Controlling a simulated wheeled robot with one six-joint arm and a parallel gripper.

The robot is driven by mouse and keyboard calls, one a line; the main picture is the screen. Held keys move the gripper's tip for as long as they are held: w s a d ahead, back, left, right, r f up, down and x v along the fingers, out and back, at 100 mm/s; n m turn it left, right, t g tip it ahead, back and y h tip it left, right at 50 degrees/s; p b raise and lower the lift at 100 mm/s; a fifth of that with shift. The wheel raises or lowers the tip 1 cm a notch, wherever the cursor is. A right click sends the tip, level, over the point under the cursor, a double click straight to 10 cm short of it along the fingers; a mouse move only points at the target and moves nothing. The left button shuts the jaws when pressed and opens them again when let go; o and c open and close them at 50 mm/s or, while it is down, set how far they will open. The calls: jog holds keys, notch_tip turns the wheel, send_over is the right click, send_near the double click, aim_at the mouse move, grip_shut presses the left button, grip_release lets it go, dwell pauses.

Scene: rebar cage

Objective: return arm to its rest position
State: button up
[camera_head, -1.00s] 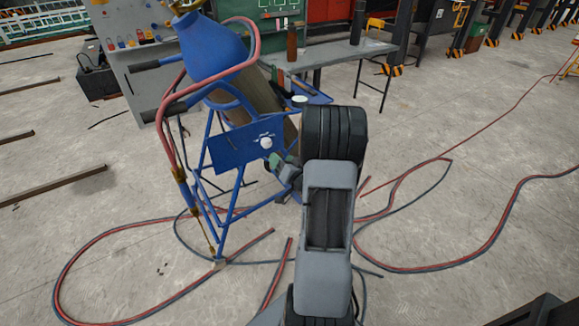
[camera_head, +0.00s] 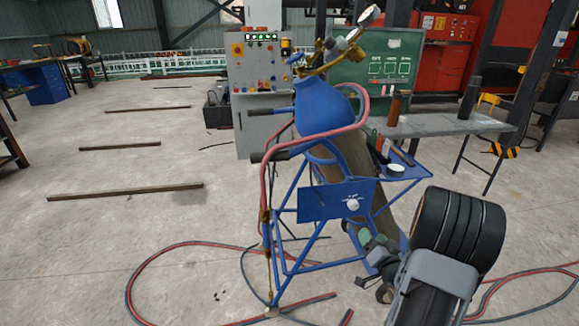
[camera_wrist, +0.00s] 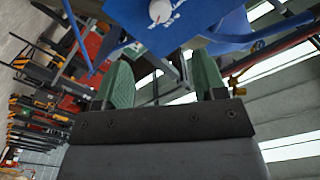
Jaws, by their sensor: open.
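My arm fills the lower right of the head view, with its dark joint and grey link in front of the cart. My gripper (camera_head: 372,250) shows beside the lower part of the blue gas-cylinder cart (camera_head: 330,202). In the wrist view, the two green-padded fingers (camera_wrist: 163,84) stand apart with nothing between them. The cart's blue panel with a white knob (camera_wrist: 160,12) is just beyond the fingertips. I cannot tell whether the gripper touches the cart.
Red and dark hoses (camera_head: 185,247) loop over the floor around the cart. A grey table (camera_head: 440,124) with bottles stands behind it. A control cabinet (camera_head: 257,65) and a green board (camera_head: 385,60) are at the back. Open floor with several bars (camera_head: 125,191) lies left.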

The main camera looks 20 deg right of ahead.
jog(key=s+d+f+g+h+p, duration=0.1)
jog(key=s+d+f+g+h, duration=0.15)
jog(key=s+f+g, duration=0.45)
jog(key=s+a+r+n+g+y+p, duration=0.1)
jog(key=a+r+n+g+p, duration=0.1)
jog(key=a+r+p, duration=0.5)
jog(key=s+a+r+n+g+y+p, duration=0.2)
jog(key=a+r+p, duration=0.6)
jog(key=r, duration=1.1)
jog(key=s+a+r+n+g+y+p, duration=0.1)
jog(key=a+r+n+g+y+p, duration=0.1)
jog(key=a+r+p, duration=0.6)
jog(key=a+r+n+g, duration=0.1)
jog(key=a+r+n, duration=0.1)
jog(key=a+r, duration=0.2)
jog(key=shift+s+a+r, duration=0.35)
jog(key=shift+r, duration=0.5)
jog(key=shift+c, duration=0.3)
